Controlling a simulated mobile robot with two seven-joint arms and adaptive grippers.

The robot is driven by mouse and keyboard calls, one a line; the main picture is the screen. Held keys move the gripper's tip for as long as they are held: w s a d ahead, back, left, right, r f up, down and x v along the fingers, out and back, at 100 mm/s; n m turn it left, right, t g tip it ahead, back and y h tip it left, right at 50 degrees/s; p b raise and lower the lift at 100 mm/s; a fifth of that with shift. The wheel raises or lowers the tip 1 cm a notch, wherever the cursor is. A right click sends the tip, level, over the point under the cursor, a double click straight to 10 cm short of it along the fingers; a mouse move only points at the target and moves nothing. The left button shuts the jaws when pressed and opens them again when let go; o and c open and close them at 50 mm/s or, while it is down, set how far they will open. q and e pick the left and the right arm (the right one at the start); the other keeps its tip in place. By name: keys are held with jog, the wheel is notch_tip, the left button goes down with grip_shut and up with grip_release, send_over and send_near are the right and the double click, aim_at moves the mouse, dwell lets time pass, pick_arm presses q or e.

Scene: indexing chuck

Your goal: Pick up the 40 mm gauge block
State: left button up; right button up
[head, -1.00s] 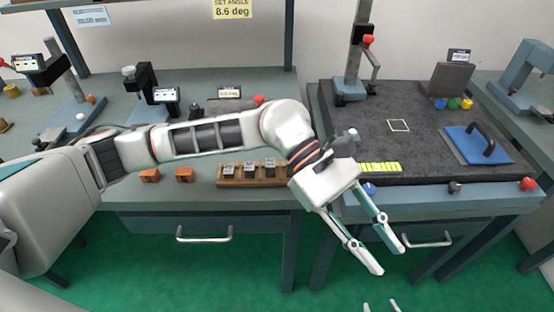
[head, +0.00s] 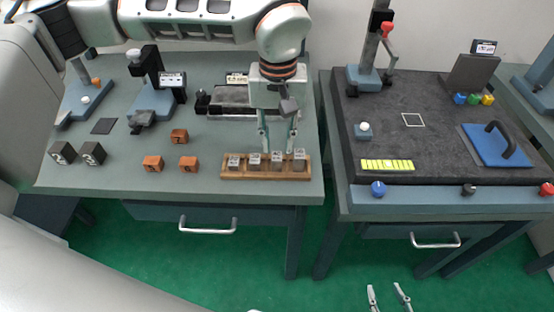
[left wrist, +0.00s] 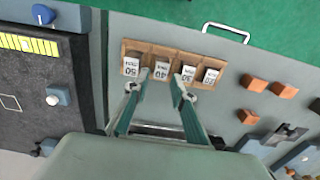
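The 40 mm gauge block (left wrist: 161,70) sits in a wooden rack (left wrist: 125,47) with other blocks, second from left in the left wrist view. In the head view this block (head: 276,160) is second from right in the rack (head: 228,173). My left gripper (head: 276,150) points down at the rack. In the left wrist view its open fingertips (left wrist: 161,78) lie on either side of the 40 block; contact cannot be told. My right gripper (head: 389,290) is open and empty at the bottom of the head view.
Neighbouring blocks marked 50 (left wrist: 131,65) and 30 (left wrist: 187,73) stand close on both sides. Several orange blocks (head: 179,136) and two dark blocks (head: 62,153) lie left of the rack. A dark plate with a yellow level strip (head: 387,165) is at right.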

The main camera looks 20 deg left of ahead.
aim_at(277, 156)
pick_arm(q)
jog(key=f, duration=0.3)
jog(key=shift+s+f, duration=0.3)
jog(key=shift+f, duration=0.6)
grip_shut()
jog(key=shift+w+r, duration=0.1)
jog(key=shift+r, duration=0.05)
